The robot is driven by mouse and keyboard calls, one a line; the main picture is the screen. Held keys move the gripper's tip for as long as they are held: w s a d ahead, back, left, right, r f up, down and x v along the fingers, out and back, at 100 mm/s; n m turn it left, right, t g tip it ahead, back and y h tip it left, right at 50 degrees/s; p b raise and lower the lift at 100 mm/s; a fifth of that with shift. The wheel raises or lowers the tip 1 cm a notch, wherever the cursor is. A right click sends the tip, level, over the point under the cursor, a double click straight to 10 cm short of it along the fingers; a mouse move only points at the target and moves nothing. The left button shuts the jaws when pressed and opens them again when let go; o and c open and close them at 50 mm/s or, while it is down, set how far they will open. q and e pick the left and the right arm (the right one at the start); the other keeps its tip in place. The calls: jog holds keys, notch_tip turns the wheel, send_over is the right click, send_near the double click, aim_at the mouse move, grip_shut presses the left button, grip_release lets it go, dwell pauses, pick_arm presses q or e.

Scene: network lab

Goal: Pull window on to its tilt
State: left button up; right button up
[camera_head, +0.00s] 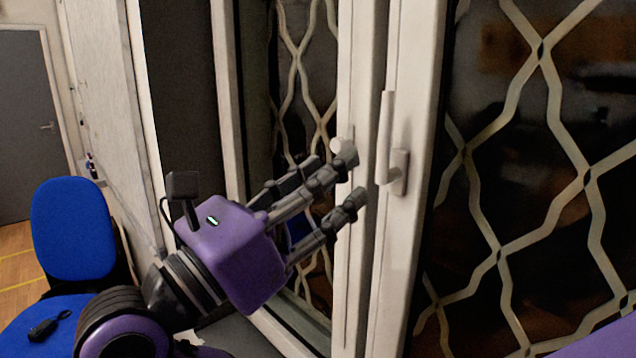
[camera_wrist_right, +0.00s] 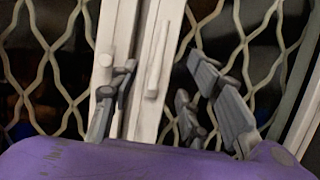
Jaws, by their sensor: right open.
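The window has white frames and dark panes behind a wavy lattice. Its right sash (camera_head: 404,250) carries a white lever handle (camera_head: 386,140) that points straight up. A second white handle (camera_head: 343,146) on the left sash is partly hidden by my fingers. My right gripper (camera_head: 352,178) is open and empty, its fingertips pointing at the window just left of the upright lever. In the right wrist view the lever (camera_wrist_right: 158,62) shows between the spread fingers (camera_wrist_right: 162,78), with no finger seen closed on it. My left gripper is not in view.
A blue chair (camera_head: 72,232) stands at the left with a small black object on its seat. A grey door (camera_head: 28,120) is behind it. A pale wall panel (camera_head: 110,110) stands left of the window. Wooden floor shows at far left.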

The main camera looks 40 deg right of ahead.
aim_at(381, 133)
jog(key=p+x, duration=0.2)
jog(key=x, duration=0.9)
jog(key=shift+s+d+r, duration=0.1)
jog(key=shift+r, duration=0.05)
jog(key=shift+p+x, duration=0.35)
jog(key=shift+x, duration=0.4)
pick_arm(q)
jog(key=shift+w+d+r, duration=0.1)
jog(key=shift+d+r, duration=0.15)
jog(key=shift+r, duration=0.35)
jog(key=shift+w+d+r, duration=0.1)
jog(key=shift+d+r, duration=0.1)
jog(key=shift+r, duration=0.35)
pick_arm(e)
jog(key=shift+d, duration=0.1)
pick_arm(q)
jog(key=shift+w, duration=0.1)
pick_arm(e)
jog(key=shift+c, duration=0.5)
jog(key=c, duration=0.8)
grip_shut()
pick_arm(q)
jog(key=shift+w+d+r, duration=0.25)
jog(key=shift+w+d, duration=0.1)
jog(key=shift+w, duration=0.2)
